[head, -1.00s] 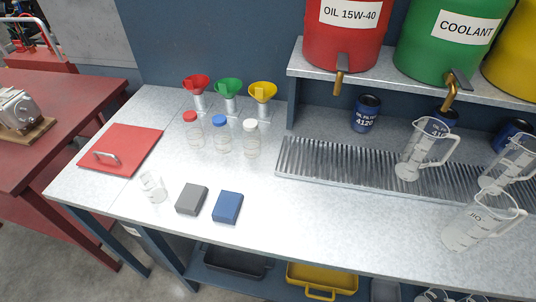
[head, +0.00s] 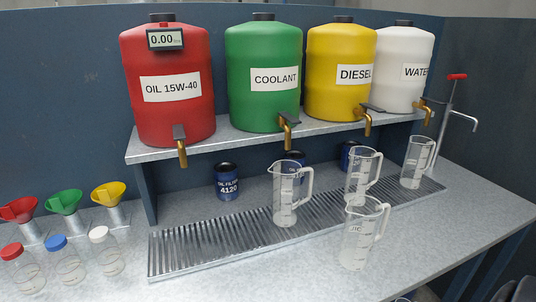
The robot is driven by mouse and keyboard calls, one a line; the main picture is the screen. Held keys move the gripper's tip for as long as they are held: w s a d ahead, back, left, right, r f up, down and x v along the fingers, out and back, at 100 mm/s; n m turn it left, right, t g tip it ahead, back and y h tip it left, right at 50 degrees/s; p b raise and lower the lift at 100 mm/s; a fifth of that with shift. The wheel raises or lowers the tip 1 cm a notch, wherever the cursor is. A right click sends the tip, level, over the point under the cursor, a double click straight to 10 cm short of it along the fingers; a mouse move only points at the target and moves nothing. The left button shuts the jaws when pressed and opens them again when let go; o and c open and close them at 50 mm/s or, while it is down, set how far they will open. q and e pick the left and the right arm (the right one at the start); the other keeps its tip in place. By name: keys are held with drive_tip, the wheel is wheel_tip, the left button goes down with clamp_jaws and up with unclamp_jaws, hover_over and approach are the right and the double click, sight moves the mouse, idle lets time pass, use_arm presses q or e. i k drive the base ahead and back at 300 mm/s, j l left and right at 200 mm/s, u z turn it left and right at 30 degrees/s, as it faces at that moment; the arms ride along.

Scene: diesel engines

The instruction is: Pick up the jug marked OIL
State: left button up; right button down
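A clear jug (head: 358,240) stands upright on the bench in front of the drip grating, its handle to the right. It bears small dark letters that look like OIL seen in reverse, too small to be sure. Three similar clear jugs stand on the grating: a left one (head: 285,200), a middle one (head: 361,178) partly behind the front jug, and a right one (head: 416,162). Their markings are too small to read. All jugs look empty. Neither of my grippers is in view.
Above the metal grating (head: 205,245), a shelf (head: 240,138) holds red (head: 165,110), green (head: 262,105), yellow (head: 340,95) and white (head: 402,90) tanks with taps. A blue filter can (head: 228,182) stands behind the grating. Funnels and bottles stand left.

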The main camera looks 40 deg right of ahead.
sight(364, 213)
drive_tip(key=z, duration=1.9)
drive_tip(key=i+l+u, duration=0.1)
drive_tip(key=l, duration=0.2)
drive_tip(key=i+l+u, duration=0.1)
drive_tip(key=l, duration=0.2)
